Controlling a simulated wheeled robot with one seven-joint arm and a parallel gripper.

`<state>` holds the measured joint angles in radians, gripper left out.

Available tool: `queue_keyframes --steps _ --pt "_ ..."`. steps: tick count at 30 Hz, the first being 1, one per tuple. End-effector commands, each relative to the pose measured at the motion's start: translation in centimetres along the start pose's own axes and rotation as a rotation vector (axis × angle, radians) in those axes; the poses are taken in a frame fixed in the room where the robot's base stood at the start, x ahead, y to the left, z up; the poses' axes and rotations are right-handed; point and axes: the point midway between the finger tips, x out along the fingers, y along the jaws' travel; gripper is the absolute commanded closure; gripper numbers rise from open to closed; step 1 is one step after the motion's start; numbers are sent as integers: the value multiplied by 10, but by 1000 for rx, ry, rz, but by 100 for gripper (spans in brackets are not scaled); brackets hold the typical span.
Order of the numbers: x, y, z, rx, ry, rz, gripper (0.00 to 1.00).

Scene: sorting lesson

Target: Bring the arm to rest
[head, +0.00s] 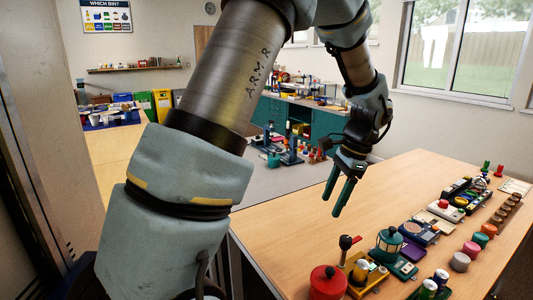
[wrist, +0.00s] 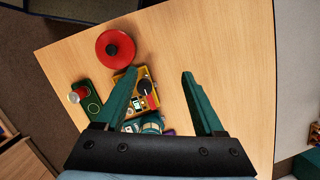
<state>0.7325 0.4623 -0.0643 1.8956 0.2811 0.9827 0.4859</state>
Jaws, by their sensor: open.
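My gripper (head: 339,190) has two green fingers and hangs above the wooden table (head: 290,230), pointing down. In the wrist view my gripper (wrist: 162,95) has its fingers spread wide with nothing held between them. A yellow box with a black knob (wrist: 140,90) lies below, near the left finger. My arm (head: 200,150) reaches across the head view from lower left to upper middle and is bent down at the wrist. Part of the yellow box is hidden behind the left finger in the wrist view.
A red round pot (head: 327,283) and a green lantern (head: 388,244) stand at the table's near side. Several small devices and coloured jars (head: 471,248) line the right side. The table's left part is bare. Coloured bins (head: 162,100) and a back counter (head: 310,105) stand behind.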

Motion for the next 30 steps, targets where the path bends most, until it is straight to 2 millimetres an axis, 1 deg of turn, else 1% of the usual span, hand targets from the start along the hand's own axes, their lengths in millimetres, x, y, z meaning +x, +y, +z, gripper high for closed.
queue_keyframes --steps 1,2,3,4,5,6,8,9,12,15,18,21,30 --pt "7 -9 36 -138 33 24 30" --pt "12 -12 54 -224 57 37 30" --pt "18 -13 77 -338 88 53 30" --pt "23 -14 95 -425 109 64 30" --pt "28 -14 112 -512 130 75 30" --pt "34 -12 134 -630 158 87 30" --pt "42 -7 163 -797 195 103 30" --pt "48 -2 181 -901 217 111 30" --pt "58 10 216 -1121 262 124 30" --pt "66 21 238 -1271 289 130 30" --pt "70 27 248 -1350 304 133 30" --pt "71 29 251 -1374 308 134 30" --pt "71 29 250 -1369 307 134 30"
